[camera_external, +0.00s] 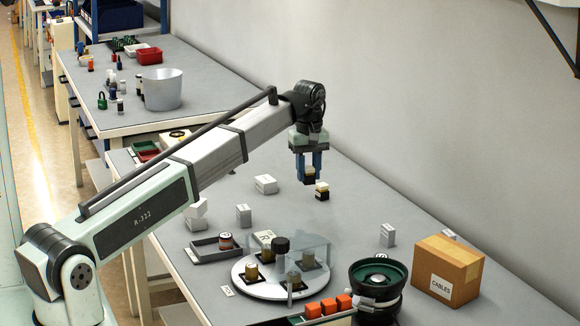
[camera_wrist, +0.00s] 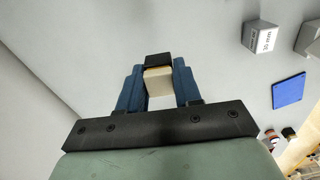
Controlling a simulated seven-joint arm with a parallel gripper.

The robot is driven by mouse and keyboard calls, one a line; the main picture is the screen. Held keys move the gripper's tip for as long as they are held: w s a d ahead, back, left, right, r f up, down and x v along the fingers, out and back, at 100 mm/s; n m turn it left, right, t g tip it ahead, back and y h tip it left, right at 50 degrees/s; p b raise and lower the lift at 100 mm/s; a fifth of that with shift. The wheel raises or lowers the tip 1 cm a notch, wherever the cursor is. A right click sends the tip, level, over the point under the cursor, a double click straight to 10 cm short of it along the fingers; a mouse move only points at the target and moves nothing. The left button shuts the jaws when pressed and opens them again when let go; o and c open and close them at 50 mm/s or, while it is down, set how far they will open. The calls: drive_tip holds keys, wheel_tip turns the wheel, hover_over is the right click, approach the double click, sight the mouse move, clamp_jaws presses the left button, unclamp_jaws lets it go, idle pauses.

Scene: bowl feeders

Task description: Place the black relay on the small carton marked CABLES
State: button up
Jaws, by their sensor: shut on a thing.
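My gripper (camera_external: 309,176) points down at the far part of the bench and is shut on a small block with a black end and a cream body, which looks like the black relay (camera_external: 309,174). In the wrist view the relay (camera_wrist: 159,76) sits between the blue fingers, its black end at the fingertips. I cannot tell if it touches the bench. A similar black and cream block (camera_external: 322,191) stands just right of the gripper. The small brown carton marked CABLES (camera_external: 460,252) stands at the right of the bench, its visible top clear.
A round turntable (camera_external: 245,283) with a clear guard and a green-topped bowl feeder (camera_external: 378,280) lie between my gripper and the near edge. Small white boxes (camera_external: 265,184) are scattered about. A grey wall (camera_external: 430,110) runs behind the bench.

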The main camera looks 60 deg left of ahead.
drive_tip(key=w+d+r+m, duration=0.2)
drive_tip(key=w+d, duration=0.2)
drive_tip(key=d, duration=0.8)
drive_tip(key=w+d+r+m, duration=0.2)
drive_tip(key=w+d, duration=0.3)
drive_tip(key=d, duration=0.7)
wheel_tip(320, 180, up, 6)
drive_tip(key=m, duration=0.3)
hover_over(450, 249)
drive_tip(key=shift+d+f, duration=0.15)
drive_tip(key=shift+f, duration=4.5)
drive_tip(key=o, duration=1)
drive_tip(key=shift+f, duration=0.1)
drive_tip(key=shift+o, duration=0.2)
wheel_tip(450, 249, up, 12)
